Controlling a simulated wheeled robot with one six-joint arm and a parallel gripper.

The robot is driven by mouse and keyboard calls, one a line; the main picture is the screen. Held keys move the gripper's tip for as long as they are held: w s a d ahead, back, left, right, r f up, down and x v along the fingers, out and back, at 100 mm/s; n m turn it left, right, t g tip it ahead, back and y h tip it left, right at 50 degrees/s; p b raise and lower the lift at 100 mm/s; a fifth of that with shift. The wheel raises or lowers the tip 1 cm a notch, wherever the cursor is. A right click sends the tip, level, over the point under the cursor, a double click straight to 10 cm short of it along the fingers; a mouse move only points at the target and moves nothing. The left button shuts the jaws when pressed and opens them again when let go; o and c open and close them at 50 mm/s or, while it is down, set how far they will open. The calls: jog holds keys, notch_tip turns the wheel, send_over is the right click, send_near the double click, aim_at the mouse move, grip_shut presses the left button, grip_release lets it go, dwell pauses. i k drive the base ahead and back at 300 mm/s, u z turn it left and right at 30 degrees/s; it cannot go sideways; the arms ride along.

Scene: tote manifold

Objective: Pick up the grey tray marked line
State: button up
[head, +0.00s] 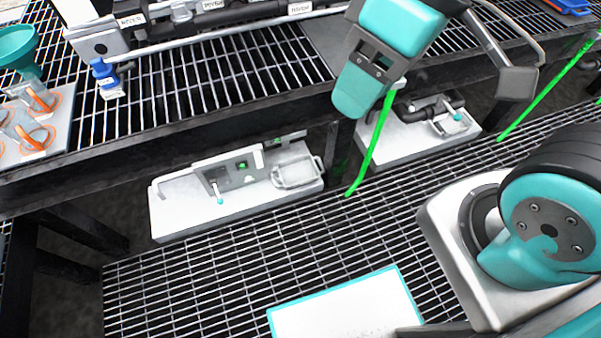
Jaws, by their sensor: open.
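A light grey tray (170,215) sits on the lower grating at centre left, with a lever, a small green-marked block and a wire handle on top. A second light grey tray (400,150) sits further right, partly behind my arm. I cannot read a "line" marking on either tray. My gripper (458,84) is at the top, above and in front of the second tray. One grey finger shows at its right; the other is mostly hidden by a teal part of my arm. The gripper is open and appears empty, apart from both trays.
A dark beam and upper grating overhang the back of the trays. The upper level bears labelled pipes, a blue valve (106,80), a teal funnel (14,48) and a grey plate with orange rings (62,108). Green strips (372,150) cross near the second tray.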

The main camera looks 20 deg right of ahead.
aim_at(294, 172)
jog(key=z, duration=1.8)
jog(key=i, duration=0.75)
jog(key=u, duration=3)
